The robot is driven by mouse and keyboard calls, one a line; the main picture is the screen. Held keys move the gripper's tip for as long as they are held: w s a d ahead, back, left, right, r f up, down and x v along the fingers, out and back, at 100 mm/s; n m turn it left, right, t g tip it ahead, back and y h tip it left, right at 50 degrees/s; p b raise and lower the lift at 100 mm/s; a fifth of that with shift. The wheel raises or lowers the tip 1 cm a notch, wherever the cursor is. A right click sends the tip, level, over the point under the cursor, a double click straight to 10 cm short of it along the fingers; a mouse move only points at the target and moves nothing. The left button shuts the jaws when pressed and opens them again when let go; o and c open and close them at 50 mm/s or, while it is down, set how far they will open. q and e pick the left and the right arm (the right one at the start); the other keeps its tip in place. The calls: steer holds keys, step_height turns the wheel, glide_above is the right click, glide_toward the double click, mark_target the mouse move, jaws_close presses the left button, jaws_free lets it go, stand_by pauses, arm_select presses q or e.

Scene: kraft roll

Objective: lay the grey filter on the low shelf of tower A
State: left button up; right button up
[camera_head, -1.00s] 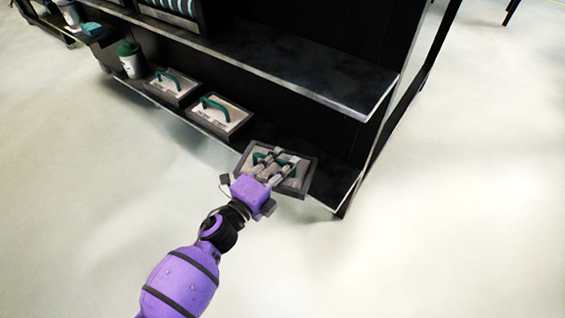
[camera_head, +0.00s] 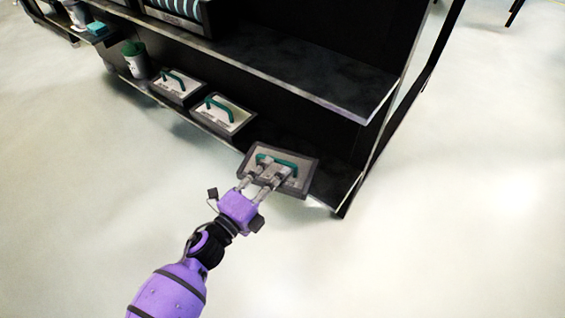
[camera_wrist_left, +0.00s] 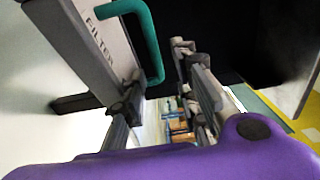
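The grey filter (camera_head: 297,179) is a flat dark-framed panel with a teal handle (camera_head: 283,163). It lies handle up at the right end of the low shelf (camera_head: 322,196), its near left corner appearing to reach past the front edge. My left gripper (camera_head: 264,170) is over the filter's near side, just short of the handle, fingers apart. In the left wrist view, the filter (camera_wrist_left: 100,38) and its handle (camera_wrist_left: 146,35) are left of the open gap between the fingers (camera_wrist_left: 160,90); nothing is between them. My right gripper is not in view.
Two similar panels with teal handles, a nearer one (camera_head: 232,127) and a farther one (camera_head: 176,93), sit further left on the low shelf. A green-lidded white cup (camera_head: 135,66) stands beyond. An upper shelf (camera_head: 290,70) hangs above. The floor in front is clear.

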arm_select(q)
steer(key=s+a+f+n+g+y, duration=0.2)
steer(key=s+a+f+n+y, duration=0.1)
steer(key=s, duration=1.1)
steer(key=s+a+f+n+g+y, duration=0.2)
steer(key=s+a+f+n, duration=0.4)
steer(key=s, duration=0.8)
steer(key=s+a+f+n+g+y+p, duration=0.1)
steer(key=s+a+f+n+g+y, duration=0.2)
steer(key=s+a+n, duration=0.5)
steer(key=s+f+n+y, duration=0.1)
steer(key=s+n+y, duration=0.1)
steer(key=s, duration=0.4)
steer(key=shift+s+a+f+n, duration=0.2)
steer(key=shift+s+n, duration=0.2)
steer(key=shift+n, duration=0.3)
steer(key=s+n+g, duration=0.1)
steer(key=s, duration=0.2)
steer(key=s+n+g, duration=0.1)
steer(key=s, duration=0.2)
steer(key=s+r+n, duration=0.1)
steer(key=s, duration=0.2)
steer(key=shift+s+a+g, duration=0.2)
steer(key=shift+s+g, duration=0.1)
steer(key=shift+g, duration=0.1)
steer(key=shift+c, duration=1.2)
steer(key=shift+s+n, duration=0.3)
steer(key=shift+c, duration=1.2)
jaws_close()
